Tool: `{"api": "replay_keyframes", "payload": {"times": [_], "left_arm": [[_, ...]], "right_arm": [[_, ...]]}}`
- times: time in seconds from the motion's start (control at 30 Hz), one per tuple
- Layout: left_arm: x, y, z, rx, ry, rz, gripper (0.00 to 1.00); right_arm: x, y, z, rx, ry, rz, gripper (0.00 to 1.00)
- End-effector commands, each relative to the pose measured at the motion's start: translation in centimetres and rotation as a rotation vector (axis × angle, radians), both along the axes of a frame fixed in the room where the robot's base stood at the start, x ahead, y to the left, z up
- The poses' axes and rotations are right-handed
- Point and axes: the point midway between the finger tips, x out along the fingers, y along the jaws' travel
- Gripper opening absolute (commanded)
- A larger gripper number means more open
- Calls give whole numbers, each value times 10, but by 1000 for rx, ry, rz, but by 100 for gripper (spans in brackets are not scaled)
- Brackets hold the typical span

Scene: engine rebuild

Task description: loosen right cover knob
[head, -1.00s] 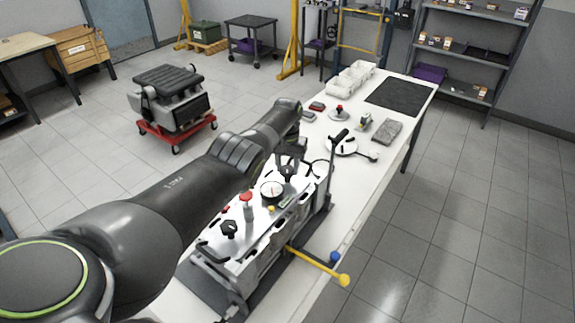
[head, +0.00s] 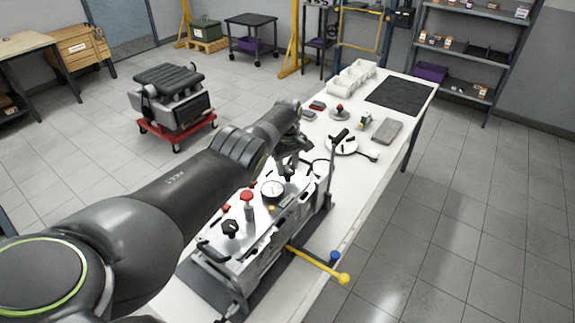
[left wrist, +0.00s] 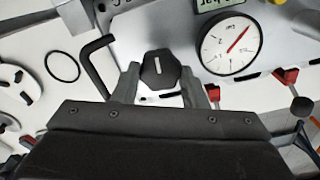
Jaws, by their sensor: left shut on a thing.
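The engine cover (head: 262,219) is a pale metal plate on the engine block, lying along the white table. The right cover knob (left wrist: 160,72), black with a white line on top, stands between the fingers of my left gripper (left wrist: 160,88) in the left wrist view. My left gripper (head: 288,172) is at the far right end of the cover and shut on this knob. In the head view the gripper mostly hides the knob. The other black knob (head: 230,228) stands at the near left end, free. My right gripper is not in view.
A round gauge (head: 272,191) and a red-topped knob (head: 247,197) stand on the cover near my left arm. A black hook-shaped handle (left wrist: 92,62) is close beside the gripper. A yellow bar (head: 318,262) sticks out in front. A white disc (head: 341,146) lies beyond.

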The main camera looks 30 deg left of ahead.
Motion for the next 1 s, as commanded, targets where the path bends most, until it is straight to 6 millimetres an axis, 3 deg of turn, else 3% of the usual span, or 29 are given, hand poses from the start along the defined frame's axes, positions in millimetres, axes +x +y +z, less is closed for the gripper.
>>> {"api": "replay_keyframes", "payload": {"times": [0.3,0.8,0.83,1.0], "left_arm": [[1,0,2,0,-4,103,16],[1,0,1,-1,-4,121,16],[1,0,1,-1,-4,121,42],[1,0,1,0,-3,121,61]], "right_arm": [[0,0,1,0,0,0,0],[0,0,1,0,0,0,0],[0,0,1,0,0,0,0],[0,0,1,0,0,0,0]]}}
